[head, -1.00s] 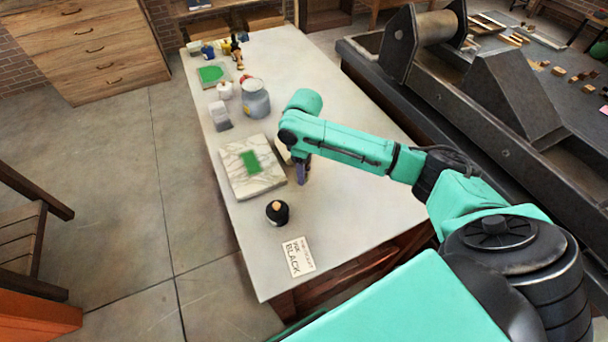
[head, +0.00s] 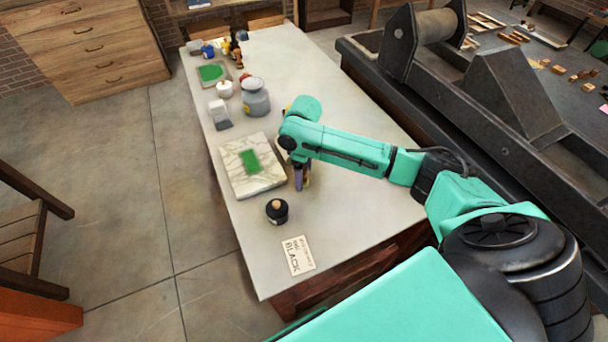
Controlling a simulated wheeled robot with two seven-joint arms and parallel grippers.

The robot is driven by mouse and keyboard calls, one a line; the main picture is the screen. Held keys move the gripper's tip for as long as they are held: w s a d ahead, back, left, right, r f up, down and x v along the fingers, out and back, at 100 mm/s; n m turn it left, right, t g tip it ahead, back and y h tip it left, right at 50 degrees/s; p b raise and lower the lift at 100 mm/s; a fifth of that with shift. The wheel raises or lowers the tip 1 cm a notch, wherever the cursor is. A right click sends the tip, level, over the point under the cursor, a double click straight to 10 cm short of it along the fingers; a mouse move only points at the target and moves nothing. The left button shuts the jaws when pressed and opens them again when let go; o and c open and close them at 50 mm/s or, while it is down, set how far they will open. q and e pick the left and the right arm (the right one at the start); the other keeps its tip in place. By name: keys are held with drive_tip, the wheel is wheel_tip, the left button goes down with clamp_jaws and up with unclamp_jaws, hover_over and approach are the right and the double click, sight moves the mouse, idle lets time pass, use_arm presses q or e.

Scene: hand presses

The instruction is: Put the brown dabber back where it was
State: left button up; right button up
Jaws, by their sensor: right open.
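My right gripper (head: 300,178) points down at the table just right of the marble slab (head: 237,183), which has a green patch on it. It is open, but its fingers are small and partly hidden by my wrist. A little tan shows at the fingers; I cannot tell what it is. A small dark round object with a tan top (head: 277,210) stands in front of the slab, apart from the gripper. Brown upright shapes (head: 239,57) stand at the table's far end. I cannot tell which of these is the brown dabber. My left gripper is not in view.
A card reading BLACK (head: 298,256) lies near the table's front edge. A grey jar (head: 255,98), a white pot (head: 225,89) and a grey-white block (head: 220,113) stand behind the slab. A black press (head: 510,95) runs along the right. The table's right part is clear.

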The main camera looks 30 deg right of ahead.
wheel_tip(320, 180, up, 11)
drive_tip(key=shift+r, duration=0.2)
idle(0.5)
